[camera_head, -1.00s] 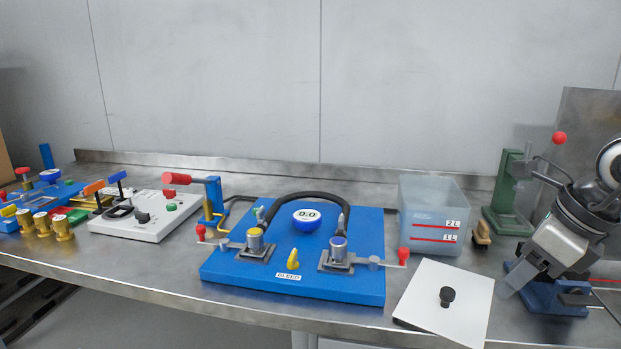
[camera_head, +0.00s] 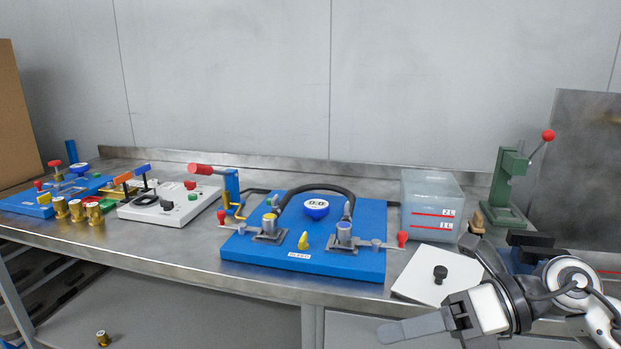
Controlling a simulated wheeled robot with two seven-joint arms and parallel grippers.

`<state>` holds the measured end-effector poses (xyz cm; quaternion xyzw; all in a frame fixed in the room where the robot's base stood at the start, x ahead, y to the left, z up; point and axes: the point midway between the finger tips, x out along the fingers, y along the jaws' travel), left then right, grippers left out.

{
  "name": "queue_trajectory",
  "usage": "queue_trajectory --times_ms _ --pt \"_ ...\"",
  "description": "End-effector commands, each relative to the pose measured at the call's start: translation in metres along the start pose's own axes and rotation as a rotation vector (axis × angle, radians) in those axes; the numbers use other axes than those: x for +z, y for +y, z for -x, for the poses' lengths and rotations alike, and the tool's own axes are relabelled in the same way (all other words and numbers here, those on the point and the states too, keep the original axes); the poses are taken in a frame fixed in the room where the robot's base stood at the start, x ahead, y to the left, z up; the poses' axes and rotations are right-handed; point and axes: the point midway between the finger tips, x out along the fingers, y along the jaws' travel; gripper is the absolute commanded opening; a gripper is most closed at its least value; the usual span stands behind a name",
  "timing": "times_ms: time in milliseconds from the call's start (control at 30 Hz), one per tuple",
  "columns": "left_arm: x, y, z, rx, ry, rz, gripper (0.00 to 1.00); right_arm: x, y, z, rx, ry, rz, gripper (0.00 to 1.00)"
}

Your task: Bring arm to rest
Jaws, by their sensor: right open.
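My right gripper (camera_head: 412,328) is in the lower right of the head view, in front of the bench's front edge and below the white plate (camera_head: 420,272). Its finger points left, and it is open with nothing seen in it. My right arm comes in from the right edge. My left gripper is not in view.
The steel bench (camera_head: 190,257) holds a blue pump board (camera_head: 300,263), a clear tank (camera_head: 431,205), a green press (camera_head: 507,190), a white control box (camera_head: 168,205) and several brass fittings (camera_head: 77,210). A brass piece (camera_head: 103,338) lies lower left, below the bench.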

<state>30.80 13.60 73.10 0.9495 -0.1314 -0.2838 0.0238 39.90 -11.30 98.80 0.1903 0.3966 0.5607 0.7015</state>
Motion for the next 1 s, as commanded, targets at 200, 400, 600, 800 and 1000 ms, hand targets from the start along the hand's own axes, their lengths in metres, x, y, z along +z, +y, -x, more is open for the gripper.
queue_trajectory --times_ms 200,400,600,800,1000 --pt "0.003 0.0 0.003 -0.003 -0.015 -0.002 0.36 0.018 0.017 -0.023 0.554 -0.608 -0.697 0.46" --pt "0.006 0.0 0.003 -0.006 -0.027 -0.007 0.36 -0.051 -0.085 -0.013 0.69 -1.167 -1.617 0.46" --pt "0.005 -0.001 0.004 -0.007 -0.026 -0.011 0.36 -0.168 -0.131 -0.038 0.578 -1.416 -2.266 0.46" --pt "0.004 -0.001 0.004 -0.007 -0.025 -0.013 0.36 -0.229 -0.131 -0.057 0.48 -1.48 -2.566 0.46" --pt "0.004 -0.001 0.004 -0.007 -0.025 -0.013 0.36 -0.237 -0.13 -0.06 0.465 -1.485 -2.606 0.46"
